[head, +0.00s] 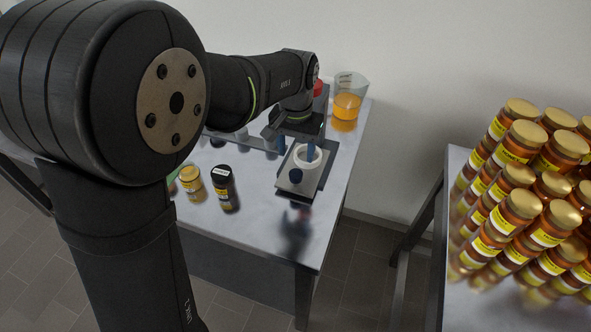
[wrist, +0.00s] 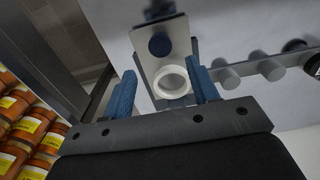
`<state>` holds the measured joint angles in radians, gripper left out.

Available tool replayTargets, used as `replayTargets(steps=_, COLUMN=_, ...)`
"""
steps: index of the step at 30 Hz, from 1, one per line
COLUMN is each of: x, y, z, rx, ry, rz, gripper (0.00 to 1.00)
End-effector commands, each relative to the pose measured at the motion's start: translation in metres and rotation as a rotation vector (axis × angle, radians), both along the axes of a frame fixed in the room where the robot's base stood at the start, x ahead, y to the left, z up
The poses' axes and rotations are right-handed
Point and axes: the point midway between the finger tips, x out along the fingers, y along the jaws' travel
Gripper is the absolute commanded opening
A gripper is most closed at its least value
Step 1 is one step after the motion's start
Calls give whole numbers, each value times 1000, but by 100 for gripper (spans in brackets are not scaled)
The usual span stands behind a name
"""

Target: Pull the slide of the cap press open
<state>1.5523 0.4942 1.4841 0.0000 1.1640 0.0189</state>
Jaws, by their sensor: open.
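The cap press (head: 323,172) stands near the right edge of the table. Its slide (head: 290,188) is a pale plate with a dark blue round knob (head: 296,176) at the front and a white ring-shaped cup (head: 316,163) behind the knob. In the wrist view the slide (wrist: 178,28), the knob (wrist: 160,45) and the white cup (wrist: 172,82) show ahead of me. My gripper (wrist: 162,70) is open, its blue fingers on either side of the cup in the picture, with the knob beyond the tips. In the head view my gripper (head: 296,150) hangs over the press. I see no contact with the knob.
A jar with a gold lid (head: 190,180) and a black-capped bottle (head: 225,188) stand left of the press. A beaker of orange liquid (head: 346,107) stands behind it. Stacked amber jars (head: 520,190) fill a separate table at right. The front table area is clear.

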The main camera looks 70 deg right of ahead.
Motion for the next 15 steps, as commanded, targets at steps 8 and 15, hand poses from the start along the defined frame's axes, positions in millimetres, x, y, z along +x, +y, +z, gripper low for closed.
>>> replayTargets(steps=8, x=0, y=1, z=-56, rx=3, ry=0, rz=0, gripper=54)
replayTargets(steps=15, x=0, y=0, z=-79, rx=1, ry=0, rz=0, gripper=54)
